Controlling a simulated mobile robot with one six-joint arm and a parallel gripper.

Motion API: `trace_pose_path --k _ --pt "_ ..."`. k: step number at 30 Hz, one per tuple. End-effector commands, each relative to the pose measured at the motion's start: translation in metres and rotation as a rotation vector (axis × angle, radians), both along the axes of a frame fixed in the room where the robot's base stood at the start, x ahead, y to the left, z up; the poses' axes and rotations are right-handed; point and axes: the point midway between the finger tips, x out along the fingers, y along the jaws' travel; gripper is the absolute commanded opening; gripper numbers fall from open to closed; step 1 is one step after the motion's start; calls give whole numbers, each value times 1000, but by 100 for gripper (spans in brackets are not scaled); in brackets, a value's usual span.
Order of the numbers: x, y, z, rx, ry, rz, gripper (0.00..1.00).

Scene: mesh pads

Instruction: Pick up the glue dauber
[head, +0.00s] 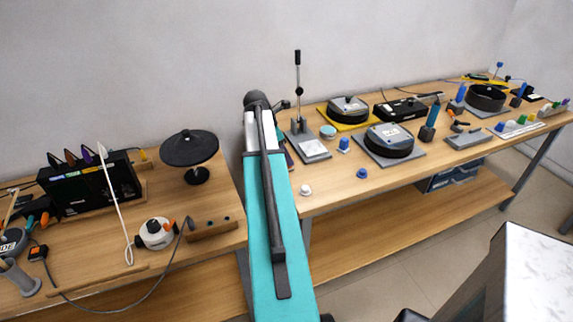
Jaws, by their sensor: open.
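I cannot tell for sure which item is the glue dauber. One possible match is a blue-topped upright tool (432,117) with a dark lower part, leaning slightly on the right bench. Another is a white round pot (157,233) with dark and orange parts, on the left bench. My teal arm stretches up the middle of the head view, between these two items and apart from both. My gripper's fingers do not show; the arm's dark far end hides that area.
The left bench (215,185) holds a black box (88,185), a black disc on a stand (190,150) and a trailing cable. The right bench (330,200) holds round black-sided devices (390,140), small knobs and a vertical rod (298,85). A white-topped surface (535,270) stands front right.

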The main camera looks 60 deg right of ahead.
Motion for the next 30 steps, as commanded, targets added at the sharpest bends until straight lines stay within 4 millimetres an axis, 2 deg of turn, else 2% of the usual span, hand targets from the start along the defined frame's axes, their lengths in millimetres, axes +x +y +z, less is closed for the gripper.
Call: trace_pose_path --k 10,28,30 --pt "-7 -9 -24 2 1 -2 45" --pt "-8 -10 -26 1 0 -2 45" --pt "-8 -10 -26 1 0 -2 34"
